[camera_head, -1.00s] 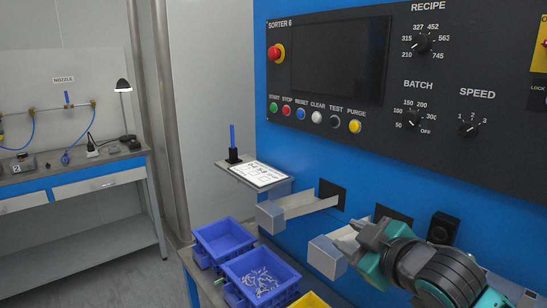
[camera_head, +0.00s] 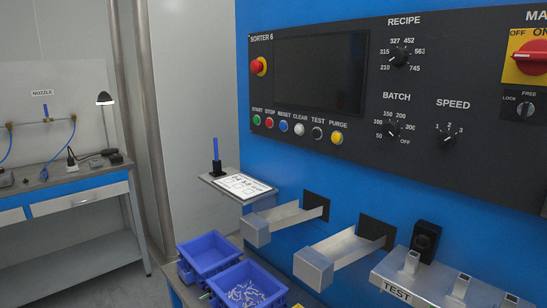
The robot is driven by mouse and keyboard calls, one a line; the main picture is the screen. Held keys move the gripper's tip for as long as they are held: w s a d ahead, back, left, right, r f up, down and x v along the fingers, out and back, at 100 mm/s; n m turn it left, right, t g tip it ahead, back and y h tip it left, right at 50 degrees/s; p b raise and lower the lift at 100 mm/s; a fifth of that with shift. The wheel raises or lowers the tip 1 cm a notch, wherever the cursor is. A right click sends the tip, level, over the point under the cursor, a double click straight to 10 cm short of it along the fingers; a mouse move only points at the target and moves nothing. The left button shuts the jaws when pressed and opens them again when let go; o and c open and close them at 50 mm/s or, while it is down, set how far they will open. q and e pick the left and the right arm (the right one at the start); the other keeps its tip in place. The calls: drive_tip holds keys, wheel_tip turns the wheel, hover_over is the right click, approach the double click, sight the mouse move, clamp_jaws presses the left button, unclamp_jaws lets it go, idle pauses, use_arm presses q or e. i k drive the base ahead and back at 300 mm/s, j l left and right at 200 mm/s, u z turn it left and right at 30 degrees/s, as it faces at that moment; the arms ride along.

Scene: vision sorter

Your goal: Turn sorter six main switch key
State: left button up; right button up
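The black control panel of sorter 6 (camera_head: 350,180) fills the upper right on a blue machine. At its right edge, cut off by the picture, is a red rotary switch (camera_head: 533,58) on a yellow plate, with OFF and ON labels above it. Its red handle lies roughly level. The heading above it is cut off after "MA". Below sits a small round key lock (camera_head: 526,110) marked LOCK and FREE; its slot looks about upright, and no separate key is clear at this size. Neither of my grippers shows.
Two metal chutes (camera_head: 285,219) jut from the machine below the panel. A TEST tray (camera_head: 425,279) stands at the lower right beside a black box (camera_head: 425,241). Blue bins (camera_head: 208,254) sit at the lower middle. A clipboard shelf (camera_head: 215,183) projects on the left.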

sight(525, 104)
drive_tip(key=z, duration=1.35)
drive_tip(key=k+j+u, duration=0.1)
drive_tip(key=j, duration=0.7)
